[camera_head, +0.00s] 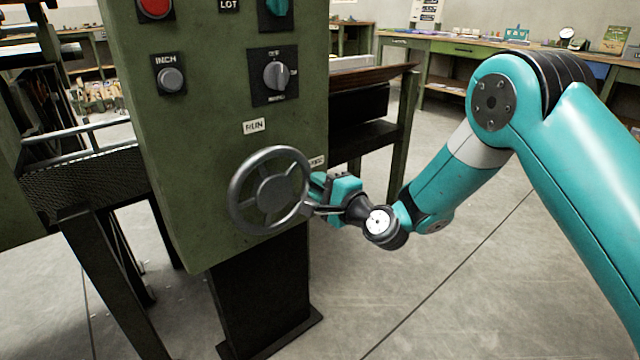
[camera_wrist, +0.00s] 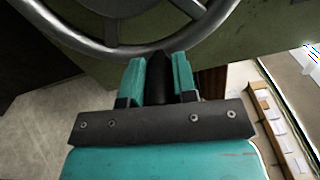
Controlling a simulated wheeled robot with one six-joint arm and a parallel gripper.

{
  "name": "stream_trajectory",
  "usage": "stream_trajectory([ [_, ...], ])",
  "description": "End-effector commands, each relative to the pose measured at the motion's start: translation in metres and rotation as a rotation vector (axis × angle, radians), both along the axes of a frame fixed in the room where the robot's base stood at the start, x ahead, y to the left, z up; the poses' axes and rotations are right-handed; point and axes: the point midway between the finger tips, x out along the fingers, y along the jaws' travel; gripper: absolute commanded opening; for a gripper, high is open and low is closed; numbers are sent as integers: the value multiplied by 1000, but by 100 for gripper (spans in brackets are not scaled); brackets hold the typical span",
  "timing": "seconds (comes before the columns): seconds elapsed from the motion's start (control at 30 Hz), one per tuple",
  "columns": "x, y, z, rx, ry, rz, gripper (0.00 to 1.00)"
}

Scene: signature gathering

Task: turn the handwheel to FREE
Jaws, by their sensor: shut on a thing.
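The handwheel (camera_head: 240,205) is a dark grey metal wheel with spokes and a round hub, on the front of the green cabinet (camera_head: 205,140). A RUN label (camera_head: 254,126) sits above the wheel. A second label (camera_head: 316,162), partly hidden, is at its upper right. My gripper (camera_head: 314,205) is at the wheel's right side. In the wrist view my teal gripper fingers (camera_wrist: 160,75) are shut on a dark handle (camera_wrist: 158,78) beside the wheel rim (camera_wrist: 120,50). The wheel's pointer, if any, cannot be made out.
Above the wheel are an INCH button (camera_head: 171,79), a rotary knob (camera_head: 276,75) and a red button (camera_head: 155,7). A dark mesh table (camera_head: 85,180) stands left. A green workbench (camera_head: 455,47) is at the back. The floor to the right is clear.

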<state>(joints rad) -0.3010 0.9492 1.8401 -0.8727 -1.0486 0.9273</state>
Motion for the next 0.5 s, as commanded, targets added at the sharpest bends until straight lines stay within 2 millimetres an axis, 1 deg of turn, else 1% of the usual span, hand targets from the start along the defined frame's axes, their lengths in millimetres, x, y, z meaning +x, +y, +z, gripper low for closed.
stream_trajectory([
  [0.27,-1,1,-2,-2,3,3,0],
  [0.3,-1,1,-2,-2,3,3,28],
  [0.37,-1,1,-2,-2,3,3,42],
  [0.4,-1,1,-1,-2,3,3,51],
  [0.5,-1,1,-1,-2,2,1,52],
])
